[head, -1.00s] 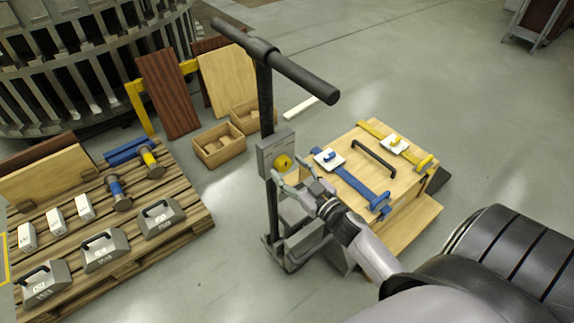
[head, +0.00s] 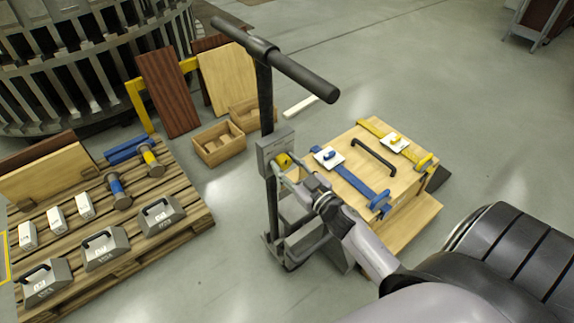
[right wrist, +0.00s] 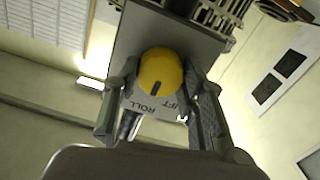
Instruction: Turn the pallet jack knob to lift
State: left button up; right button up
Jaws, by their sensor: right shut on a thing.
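The yellow knob (head: 283,160) is on the grey control box (head: 268,150) of the pallet jack's upright post. In the right wrist view the knob (right wrist: 161,68) carries a short dark mark, with the labels ROLL and LIFT on the panel (right wrist: 138,30) below it; which label the mark is set to is hard to tell. My right gripper (head: 287,170) has its fingers on either side of the knob and is shut on it. My left gripper is not in view.
The jack's black T-handle (head: 300,75) rises above the box. A wooden crate (head: 400,190) with blue and yellow clamps stands to the right. A wooden pallet (head: 190,228) with weights is at the left. Open floor (head: 480,120) lies beyond the crate.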

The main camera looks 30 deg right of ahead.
jog(key=c, duration=0.3)
jog(key=shift+c, duration=0.2)
jog(key=shift+n, duration=0.4)
jog(key=n, duration=0.4)
jog(key=shift+n, duration=0.3)
jog(key=shift+f+n+b, duration=0.1)
jog(key=shift+n+b, duration=0.4)
jog(key=shift+n, duration=1.7)
jog(key=o, duration=1.2)
jog(key=shift+c, duration=0.2)
jog(key=s, duration=1.2)
jog(key=shift+d, duration=0.35)
